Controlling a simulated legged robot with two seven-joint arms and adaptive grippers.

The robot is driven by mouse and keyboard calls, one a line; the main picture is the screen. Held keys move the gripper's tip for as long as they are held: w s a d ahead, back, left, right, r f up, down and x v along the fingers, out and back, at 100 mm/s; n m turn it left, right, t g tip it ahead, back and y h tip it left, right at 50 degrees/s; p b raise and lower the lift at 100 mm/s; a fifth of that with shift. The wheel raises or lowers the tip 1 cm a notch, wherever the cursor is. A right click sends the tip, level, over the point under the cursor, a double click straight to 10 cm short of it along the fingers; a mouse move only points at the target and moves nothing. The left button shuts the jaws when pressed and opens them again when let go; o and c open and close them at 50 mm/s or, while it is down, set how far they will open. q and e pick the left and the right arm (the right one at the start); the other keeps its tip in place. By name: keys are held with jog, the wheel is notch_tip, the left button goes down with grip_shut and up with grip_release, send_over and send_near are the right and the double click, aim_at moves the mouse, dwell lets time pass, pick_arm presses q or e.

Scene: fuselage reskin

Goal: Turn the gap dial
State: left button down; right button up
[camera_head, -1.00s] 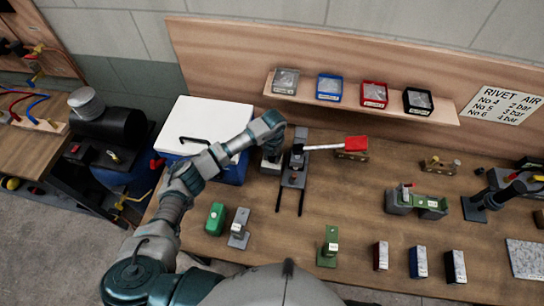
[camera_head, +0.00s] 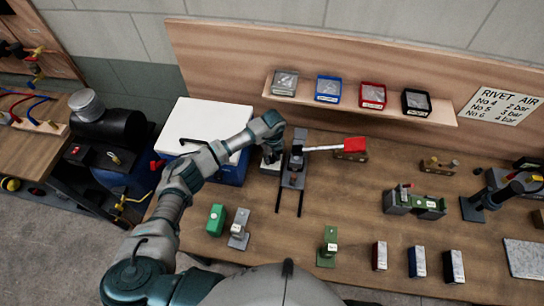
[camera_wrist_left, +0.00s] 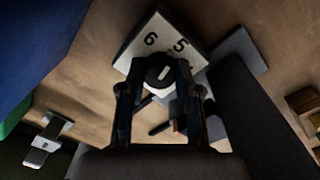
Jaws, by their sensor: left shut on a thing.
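The gap dial (camera_wrist_left: 157,74) is a dark round knob with a white pointer line. It sits on a pale plate (camera_wrist_left: 135,47) marked 6 and 5 in the left wrist view. My left gripper (camera_wrist_left: 160,84) is shut on the dial, one finger on each side of it. The dial itself is hidden there by my wrist. My right gripper is not in view.
A blue box with a white lid (camera_head: 200,125) stands close left of my wrist. Green (camera_head: 215,219) and grey (camera_head: 239,230) pieces lie nearer the front. A shelf with several small bins (camera_head: 373,95) is on the back board. The bench (camera_head: 365,215) is clear at its middle.

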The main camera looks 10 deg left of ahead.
aim_at(272, 156)
pick_arm(q)
jog(key=shift+w+r+n, duration=0.3)
jog(key=shift+n, duration=0.6)
jog(key=c, duration=0.9)
grip_release()
jog(key=shift+o, duration=0.5)
jog(key=shift+f, duration=0.2)
notch_tip(272, 156, up, 12)
jog(key=shift+w+f, duration=0.1)
jog(key=shift+w, duration=0.05)
